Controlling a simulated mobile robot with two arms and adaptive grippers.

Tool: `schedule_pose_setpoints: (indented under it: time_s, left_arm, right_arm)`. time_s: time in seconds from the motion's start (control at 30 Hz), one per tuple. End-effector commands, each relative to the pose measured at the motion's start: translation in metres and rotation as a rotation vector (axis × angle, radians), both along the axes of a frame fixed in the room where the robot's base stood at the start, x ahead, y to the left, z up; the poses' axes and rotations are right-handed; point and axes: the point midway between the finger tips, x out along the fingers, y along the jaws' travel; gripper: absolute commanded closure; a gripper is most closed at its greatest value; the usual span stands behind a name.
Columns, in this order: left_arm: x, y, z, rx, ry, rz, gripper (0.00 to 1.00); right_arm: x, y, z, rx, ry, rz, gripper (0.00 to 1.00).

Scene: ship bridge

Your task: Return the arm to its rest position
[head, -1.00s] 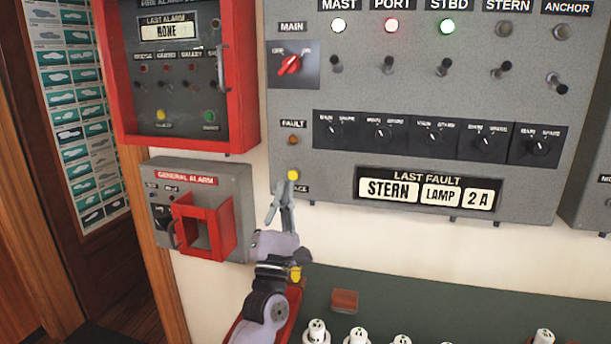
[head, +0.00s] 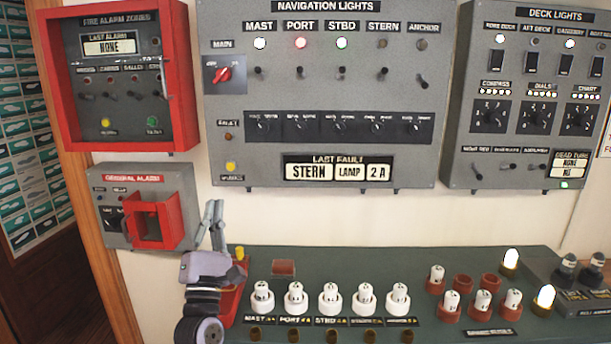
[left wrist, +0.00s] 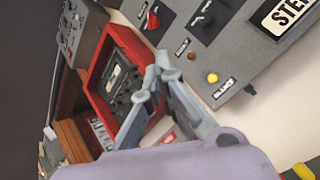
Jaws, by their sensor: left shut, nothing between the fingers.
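My left gripper (head: 213,212) is raised in front of the wall at the lower left of the head view, just right of the general alarm box (head: 150,222). Its fingers point up and are together with nothing between them. In the left wrist view the gripper (left wrist: 158,78) also shows shut and empty, with its fingertips overlapping the red-framed fire alarm panel (left wrist: 100,45) behind. It does not appear to touch anything. My right gripper is in neither view.
The navigation lights panel (head: 320,172) hangs above, with a yellow button at its lower left. The deck lights panel (head: 465,165) is at the right. A green console (head: 420,262) below holds several white lamps (head: 329,298) and a red block (head: 284,268). Bare wall lies between.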

Motion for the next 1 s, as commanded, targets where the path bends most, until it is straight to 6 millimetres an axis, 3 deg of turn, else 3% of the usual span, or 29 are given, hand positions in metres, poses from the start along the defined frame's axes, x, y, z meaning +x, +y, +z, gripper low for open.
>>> schedule_pose_setpoints:
  time_s: [0.37, 0.57, 0.67, 0.77, 0.9, 1.0]
  left_arm:
    - [-0.011, -0.027, -0.071, 0.363, 0.226, 0.084, 1.0]
    - [-0.035, -0.044, -0.14, 0.719, 0.403, 0.127, 1.0]
    - [-0.061, -0.051, -0.19, 0.988, 0.514, 0.133, 1.0]
    - [-0.105, -0.052, -0.251, 1.333, 0.629, 0.102, 1.0]
    - [-0.181, -0.04, -0.321, 1.803, 0.731, -0.016, 1.0]
    - [-0.231, -0.027, -0.351, 2.055, 0.76, -0.13, 1.0]
  right_arm:
    - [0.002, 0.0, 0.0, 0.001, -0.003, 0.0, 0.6]
    - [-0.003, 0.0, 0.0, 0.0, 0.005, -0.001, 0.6]
    - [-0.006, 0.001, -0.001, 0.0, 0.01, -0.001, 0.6]
    - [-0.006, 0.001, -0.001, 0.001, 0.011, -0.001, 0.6]
    - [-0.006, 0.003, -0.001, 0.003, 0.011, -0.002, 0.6]
    - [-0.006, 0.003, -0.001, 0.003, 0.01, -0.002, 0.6]
